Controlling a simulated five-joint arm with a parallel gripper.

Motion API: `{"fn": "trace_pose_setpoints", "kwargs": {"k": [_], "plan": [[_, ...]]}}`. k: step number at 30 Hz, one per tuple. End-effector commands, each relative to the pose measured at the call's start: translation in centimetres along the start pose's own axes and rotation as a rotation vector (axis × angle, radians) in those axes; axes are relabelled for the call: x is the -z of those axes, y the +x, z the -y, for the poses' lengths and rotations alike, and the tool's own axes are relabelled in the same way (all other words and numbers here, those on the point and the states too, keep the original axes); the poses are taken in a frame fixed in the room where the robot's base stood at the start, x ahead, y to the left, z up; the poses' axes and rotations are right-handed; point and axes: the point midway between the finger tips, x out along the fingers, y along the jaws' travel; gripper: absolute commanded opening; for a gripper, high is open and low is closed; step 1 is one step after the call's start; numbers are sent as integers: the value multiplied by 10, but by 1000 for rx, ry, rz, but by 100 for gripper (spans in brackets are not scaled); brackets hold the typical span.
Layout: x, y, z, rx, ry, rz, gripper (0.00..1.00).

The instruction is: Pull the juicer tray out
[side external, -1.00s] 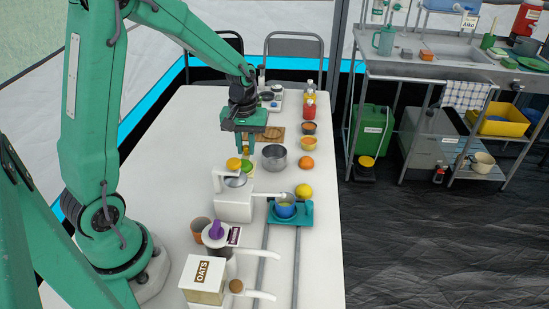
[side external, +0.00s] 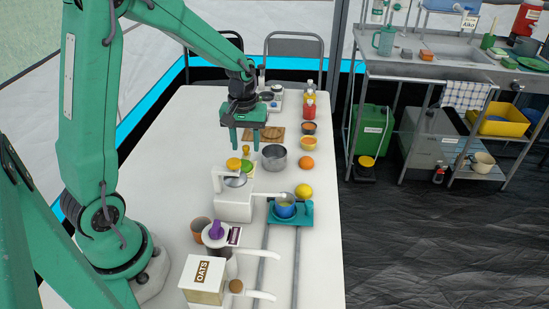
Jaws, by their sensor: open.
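The white juicer (side external: 234,205) stands on the table, with a spout pointing right. The teal tray (side external: 305,216) sits on two grey rails at the juicer's right side, and a blue cup (side external: 285,207) stands on it under the spout. My green gripper (side external: 244,147) is open and empty. It hangs fingers down, above and behind the juicer, apart from the tray.
A grey pot (side external: 274,158), an orange (side external: 306,162) and a lemon (side external: 304,191) stand behind the tray. The OATS box (side external: 203,279) and a brown cup (side external: 201,229) are in front. The table's right edge is close to the tray.

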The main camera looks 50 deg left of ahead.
Motion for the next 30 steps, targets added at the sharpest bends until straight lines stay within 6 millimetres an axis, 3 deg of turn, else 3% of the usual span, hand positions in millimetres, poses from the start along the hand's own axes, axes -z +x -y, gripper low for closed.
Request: {"fn": "trace_pose_setpoints", "kwargs": {"k": [21, 30], "plan": [[0, -51, 0, -2, 0, -3, 42], [0, -58, 0, -1, 0, -1, 42]]}}
